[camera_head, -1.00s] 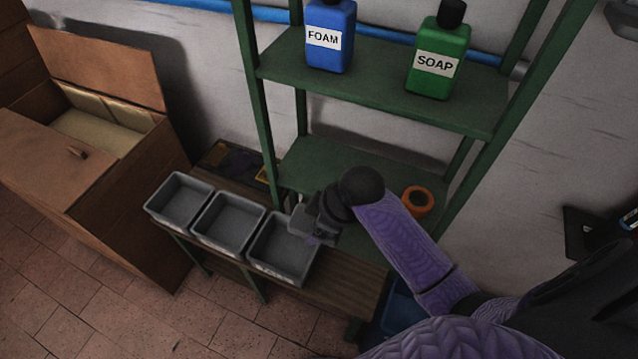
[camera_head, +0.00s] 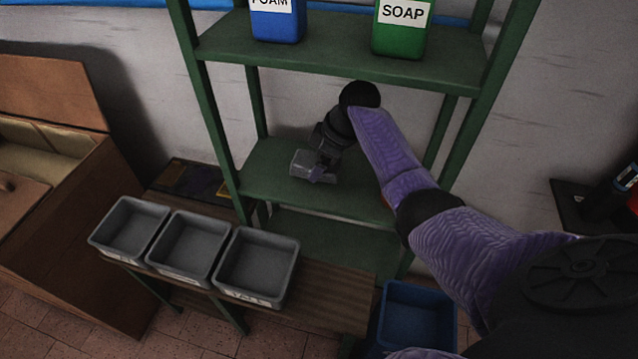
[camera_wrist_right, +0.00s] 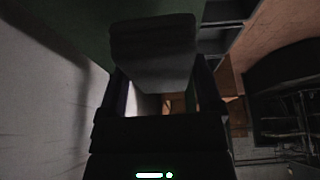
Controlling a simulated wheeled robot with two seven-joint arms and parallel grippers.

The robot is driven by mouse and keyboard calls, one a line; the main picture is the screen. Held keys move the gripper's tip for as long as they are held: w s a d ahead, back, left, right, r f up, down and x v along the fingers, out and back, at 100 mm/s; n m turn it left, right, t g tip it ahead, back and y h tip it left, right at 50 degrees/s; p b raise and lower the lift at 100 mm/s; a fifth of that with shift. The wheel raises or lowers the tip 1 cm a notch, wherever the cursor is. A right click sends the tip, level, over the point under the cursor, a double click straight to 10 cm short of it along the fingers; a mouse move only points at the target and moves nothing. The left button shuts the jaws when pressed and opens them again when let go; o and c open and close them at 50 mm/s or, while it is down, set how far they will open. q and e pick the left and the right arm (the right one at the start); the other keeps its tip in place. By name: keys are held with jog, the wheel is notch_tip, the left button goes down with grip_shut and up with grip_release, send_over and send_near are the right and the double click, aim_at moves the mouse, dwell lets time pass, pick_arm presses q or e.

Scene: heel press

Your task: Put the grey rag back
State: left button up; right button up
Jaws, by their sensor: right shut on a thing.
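My right gripper (camera_head: 314,172) is shut on the grey rag (camera_head: 303,163), a small folded-looking grey piece. It holds the rag at the middle shelf (camera_head: 270,180) of the green rack, over the left part of that board. I cannot tell whether the rag touches the board. In the right wrist view the grey rag (camera_wrist_right: 153,55) is a dark block between the fingers of the gripper (camera_wrist_right: 158,85). My left gripper is not in view.
Blue foam (camera_head: 277,22) and green soap (camera_head: 402,28) bottles stand on the shelf above. Grey bins (camera_head: 257,265) line the low wooden bench (camera_head: 325,300). A blue bin (camera_head: 418,315) is at the lower right. An open wooden chest (camera_head: 75,235) stands left.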

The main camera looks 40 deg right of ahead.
aim_at(316, 187)
notch_tip(316, 187, down, 6)
jog(key=b, duration=0.3)
jog(key=shift+d+b, duration=0.1)
jog(key=shift+b, duration=0.3)
jog(key=shift+w+r, duration=0.1)
jog(key=shift+r, duration=0.25)
jog(key=o, duration=0.8)
jog(key=shift+o, duration=0.3)
jog(key=shift+r+p, duration=0.1)
jog(key=shift+p, duration=0.2)
jog(key=p+v, duration=0.4)
jog(key=v, duration=0.3)
jog(key=shift+w, duration=0.1)
jog(key=shift+r, duration=0.25)
jog(key=shift+f, duration=0.1)
